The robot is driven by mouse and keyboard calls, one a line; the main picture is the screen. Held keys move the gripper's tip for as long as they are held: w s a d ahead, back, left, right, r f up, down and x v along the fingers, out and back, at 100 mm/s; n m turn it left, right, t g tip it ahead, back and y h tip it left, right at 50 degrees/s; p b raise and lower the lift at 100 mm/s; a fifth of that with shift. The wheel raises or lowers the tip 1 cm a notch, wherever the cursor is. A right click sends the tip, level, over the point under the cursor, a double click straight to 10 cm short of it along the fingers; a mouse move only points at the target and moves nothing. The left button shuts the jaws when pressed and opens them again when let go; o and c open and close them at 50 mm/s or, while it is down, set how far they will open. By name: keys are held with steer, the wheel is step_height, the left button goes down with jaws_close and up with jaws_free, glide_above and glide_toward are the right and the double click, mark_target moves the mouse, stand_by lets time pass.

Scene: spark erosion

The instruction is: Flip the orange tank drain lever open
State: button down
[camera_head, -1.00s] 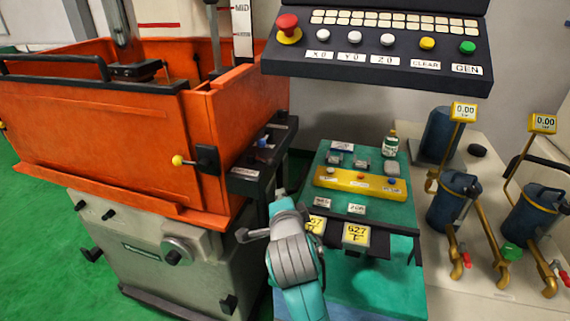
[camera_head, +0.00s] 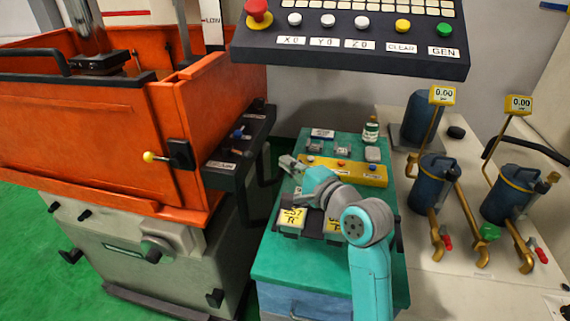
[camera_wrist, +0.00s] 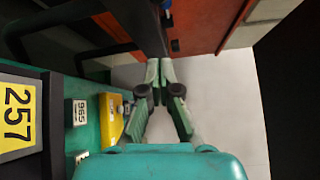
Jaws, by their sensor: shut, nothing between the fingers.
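The orange tank (camera_head: 190,100) stands at the left in the head view. A black shelf (camera_head: 235,148) on its right side carries a small blue-handled lever (camera_head: 238,132) and a white label (camera_head: 222,165) that seems to read DRAIN. I cannot tell which position the lever is in. A blue part (camera_wrist: 175,45) also shows beyond the fingers in the wrist view, beside the orange wall (camera_wrist: 200,22). My gripper (camera_head: 288,163) is shut and empty, above the green bench to the right of the shelf and apart from it. Its fingertips (camera_wrist: 158,68) meet in the wrist view.
A yellow-knobbed latch (camera_head: 160,156) sits on the tank's front. The green bench (camera_head: 275,258) holds yellow number blocks (camera_head: 292,218) and a yellow tray (camera_head: 365,174). A dark control panel (camera_head: 350,48) overhangs behind. Blue canisters (camera_head: 430,185) stand at the right.

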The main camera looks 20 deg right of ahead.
mark_target(237, 153)
steer(key=w+a, duration=0.5)
steer(key=shift+w, duration=0.15)
stand_by(0.3)
steer(key=shift+a+r, duration=0.1)
steer(key=s+a, duration=0.2)
steer(key=shift+a, duration=0.3)
